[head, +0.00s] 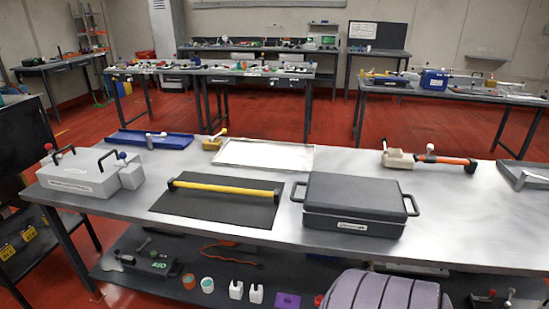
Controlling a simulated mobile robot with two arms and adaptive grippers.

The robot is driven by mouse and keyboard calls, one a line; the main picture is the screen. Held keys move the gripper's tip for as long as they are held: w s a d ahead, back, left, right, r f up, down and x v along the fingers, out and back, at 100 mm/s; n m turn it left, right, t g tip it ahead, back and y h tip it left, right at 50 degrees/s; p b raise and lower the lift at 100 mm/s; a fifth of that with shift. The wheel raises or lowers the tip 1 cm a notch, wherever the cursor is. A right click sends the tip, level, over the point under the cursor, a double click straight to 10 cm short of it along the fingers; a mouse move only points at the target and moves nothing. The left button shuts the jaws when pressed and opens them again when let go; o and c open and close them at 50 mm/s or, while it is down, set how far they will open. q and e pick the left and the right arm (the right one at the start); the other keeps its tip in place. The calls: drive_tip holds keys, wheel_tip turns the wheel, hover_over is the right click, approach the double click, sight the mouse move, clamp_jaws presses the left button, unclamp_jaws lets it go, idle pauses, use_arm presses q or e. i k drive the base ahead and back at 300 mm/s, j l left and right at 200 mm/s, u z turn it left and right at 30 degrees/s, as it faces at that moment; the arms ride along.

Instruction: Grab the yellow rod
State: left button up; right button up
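The yellow rod (224,188) lies across a black mat (215,209) on the grey metal table, left of the middle in the head view. Its ends are dark, and it runs nearly left to right with a slight tilt. Nothing covers it. Neither of my grippers shows in the head view.
A dark grey case (355,196) with side handles stands right of the mat. A light grey box (86,180) with black handles stands left. Behind are a blue tray (150,141) and a white tray (264,155). An orange rod tool (443,159) lies at the right.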

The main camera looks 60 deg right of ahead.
sight(173, 184)
drive_tip(key=z, duration=1.5)
drive_tip(key=i+l, duration=0.1)
